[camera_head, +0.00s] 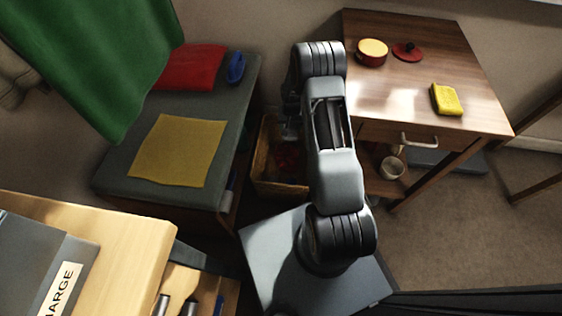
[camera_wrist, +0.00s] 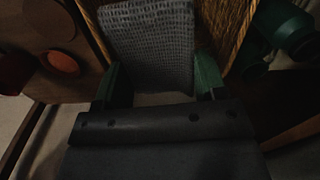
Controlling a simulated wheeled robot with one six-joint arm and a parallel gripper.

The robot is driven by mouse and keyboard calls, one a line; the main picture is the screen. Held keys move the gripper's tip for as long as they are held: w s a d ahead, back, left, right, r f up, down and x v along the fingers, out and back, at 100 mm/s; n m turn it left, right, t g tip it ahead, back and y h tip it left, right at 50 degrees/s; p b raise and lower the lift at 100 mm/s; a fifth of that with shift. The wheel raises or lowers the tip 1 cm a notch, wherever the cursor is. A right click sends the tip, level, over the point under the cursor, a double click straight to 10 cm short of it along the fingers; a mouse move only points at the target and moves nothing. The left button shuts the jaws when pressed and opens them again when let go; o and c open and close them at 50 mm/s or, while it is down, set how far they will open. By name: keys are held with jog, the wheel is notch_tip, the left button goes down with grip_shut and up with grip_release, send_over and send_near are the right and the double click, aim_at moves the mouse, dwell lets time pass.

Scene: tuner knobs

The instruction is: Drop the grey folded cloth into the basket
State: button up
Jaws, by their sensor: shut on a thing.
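The grey folded cloth (camera_wrist: 150,45) has a woven texture and sits between the green fingers of my gripper (camera_wrist: 156,82) in the wrist view. My gripper is shut on it. The wicker basket (camera_wrist: 232,22) shows behind and to both sides of the cloth. In the head view the basket (camera_head: 262,165) stands on the floor between the grey bench and the wooden table. My arm hides its right part, and something dark red shows inside. I cannot make out the cloth in the head view. I cannot tell how far the cloth is above the basket floor.
The grey bench (camera_head: 115,165) at left bears a yellow cloth (camera_head: 178,150), a red cloth (camera_head: 190,68) and a blue object (camera_head: 236,68). The wooden table (camera_head: 420,65) at right bears a red pot (camera_head: 372,52), a lid (camera_head: 407,51) and a yellow sponge (camera_head: 447,99). Green cloth hangs upper left.

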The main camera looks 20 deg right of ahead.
notch_tip(320, 180, down, 6)
jog(key=b, duration=0.3)
jog(key=shift+d+r+b, duration=0.1)
jog(key=shift+r+b, duration=0.05)
jog(key=shift+b, duration=0.2)
jog(key=o, duration=0.9)
jog(key=shift+r, duration=0.1)
notch_tip(320, 180, up, 14)
jog(key=p, duration=0.5)
jog(key=shift+f, duration=0.2)
